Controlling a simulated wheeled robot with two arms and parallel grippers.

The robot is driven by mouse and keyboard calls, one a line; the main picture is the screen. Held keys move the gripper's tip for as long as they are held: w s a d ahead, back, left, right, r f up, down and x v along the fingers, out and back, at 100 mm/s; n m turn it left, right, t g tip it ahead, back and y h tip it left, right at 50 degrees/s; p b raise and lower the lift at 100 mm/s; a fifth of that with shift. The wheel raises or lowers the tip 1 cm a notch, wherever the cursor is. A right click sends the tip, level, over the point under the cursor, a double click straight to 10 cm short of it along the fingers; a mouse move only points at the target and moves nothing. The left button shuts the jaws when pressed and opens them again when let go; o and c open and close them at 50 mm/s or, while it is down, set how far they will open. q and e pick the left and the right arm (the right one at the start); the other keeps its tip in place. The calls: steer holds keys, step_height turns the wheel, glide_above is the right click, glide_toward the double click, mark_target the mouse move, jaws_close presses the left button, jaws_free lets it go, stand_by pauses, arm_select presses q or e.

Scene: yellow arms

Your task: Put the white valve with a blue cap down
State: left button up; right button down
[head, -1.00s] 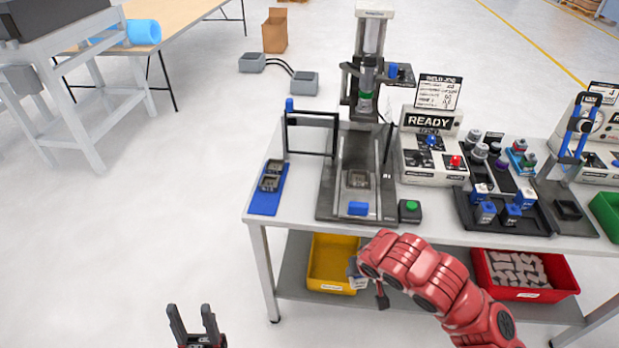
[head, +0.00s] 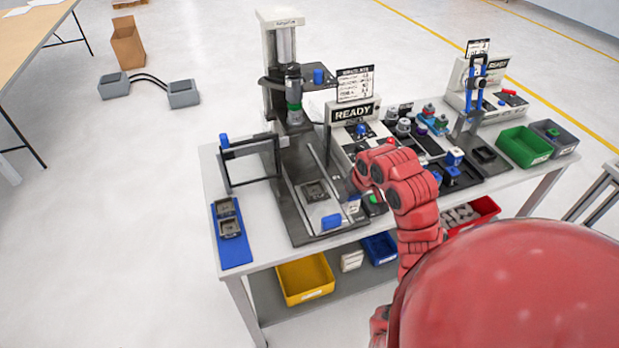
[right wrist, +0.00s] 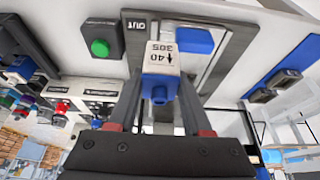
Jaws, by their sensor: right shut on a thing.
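The white valve with a blue cap (right wrist: 163,58) is between the dark fingers of my right gripper (right wrist: 160,92) in the right wrist view. The gripper is shut on it, and the blue cap points back toward the palm. Beyond the valve are the press fixture's grey base and a blue block (right wrist: 195,40). In the head view my red right arm reaches over the table's front edge, beside the fixture's right side. The arm largely hides the gripper and valve there. My left gripper is not in view.
The press fixture (head: 296,222) stands on the white table, with a blue tray (head: 231,240) at its left. The green button (head: 375,199) is close to my right arm. Yellow (head: 304,280) and red bins sit on the lower shelf. Bare tabletop shows around the blue tray.

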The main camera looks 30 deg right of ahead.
steer(key=w, duration=0.5)
steer(key=w+a+p, duration=0.1)
steer(key=w, duration=0.4)
steer(key=w+f, duration=0.1)
steer(key=w, duration=0.4)
steer(key=shift+a+f+p, duration=0.1)
steer(key=shift+a+p, duration=0.3)
steer(key=shift+w, duration=0.1)
steer(key=shift+f+p, duration=0.35)
steer(key=shift+p, duration=0.1)
step_height(320, 180, down, 3)
steer(key=shift+r+p, duration=0.1)
steer(key=shift+p, duration=0.8)
